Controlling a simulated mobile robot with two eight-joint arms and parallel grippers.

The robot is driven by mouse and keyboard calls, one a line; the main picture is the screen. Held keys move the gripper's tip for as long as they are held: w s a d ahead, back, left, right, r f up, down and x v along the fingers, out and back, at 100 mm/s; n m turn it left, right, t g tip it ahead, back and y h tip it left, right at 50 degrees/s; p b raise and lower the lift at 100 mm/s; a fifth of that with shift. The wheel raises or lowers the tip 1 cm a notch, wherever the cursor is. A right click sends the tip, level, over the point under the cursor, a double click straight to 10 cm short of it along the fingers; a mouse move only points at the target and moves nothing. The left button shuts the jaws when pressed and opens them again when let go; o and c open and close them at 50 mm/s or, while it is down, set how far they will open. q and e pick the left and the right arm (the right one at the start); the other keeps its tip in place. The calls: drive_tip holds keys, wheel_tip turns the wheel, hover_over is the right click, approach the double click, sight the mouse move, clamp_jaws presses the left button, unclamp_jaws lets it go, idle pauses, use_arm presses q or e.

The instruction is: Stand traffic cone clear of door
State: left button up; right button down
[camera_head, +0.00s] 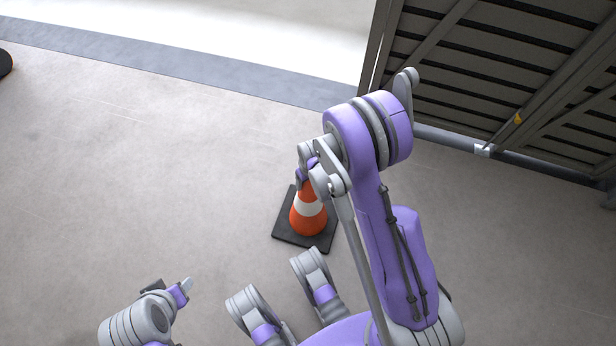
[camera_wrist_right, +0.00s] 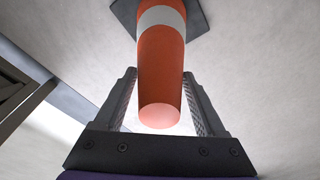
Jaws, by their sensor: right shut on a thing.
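An orange traffic cone (camera_head: 308,218) with a white band and a black square base stands upright in the middle of the head view. Its base looks flat on the floor. My right gripper (camera_head: 308,175) is at the cone's top, shut on it. In the right wrist view the cone (camera_wrist_right: 161,65) runs between the two fingers of the right gripper (camera_wrist_right: 159,76), its tip toward the palm. The slatted door panel (camera_head: 490,60) is at upper right, apart from the cone. My left gripper (camera_head: 183,289) is low at left, away from the cone; its jaws are unclear.
A grey threshold strip (camera_head: 180,68) crosses the upper left, with a bright area beyond it. A dark round-edged object (camera_head: 5,63) shows at the far left edge. The concrete floor (camera_head: 130,170) left of the cone is clear.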

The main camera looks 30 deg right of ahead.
unclamp_jaws()
drive_tip(key=r+p, duration=0.1)
drive_tip(key=r, duration=0.3)
drive_tip(key=s+r+p, duration=0.1)
drive_tip(key=r, duration=0.3)
drive_tip(key=r+p, duration=0.1)
drive_tip(key=r, duration=0.3)
drive_tip(key=shift+s+p, duration=0.3)
drive_tip(key=shift+p, duration=0.05)
drive_tip(key=s+a+r+t, duration=0.1)
drive_tip(key=s+a+r, duration=0.2)
drive_tip(key=s+r, duration=0.4)
drive_tip(key=s+a+r+t, duration=0.2)
drive_tip(key=s+a+r, duration=0.1)
drive_tip(key=s+r, duration=0.5)
drive_tip(key=shift+s+a+r, duration=0.15)
drive_tip(key=shift+s+a, duration=0.05)
drive_tip(key=shift+a, duration=0.2)
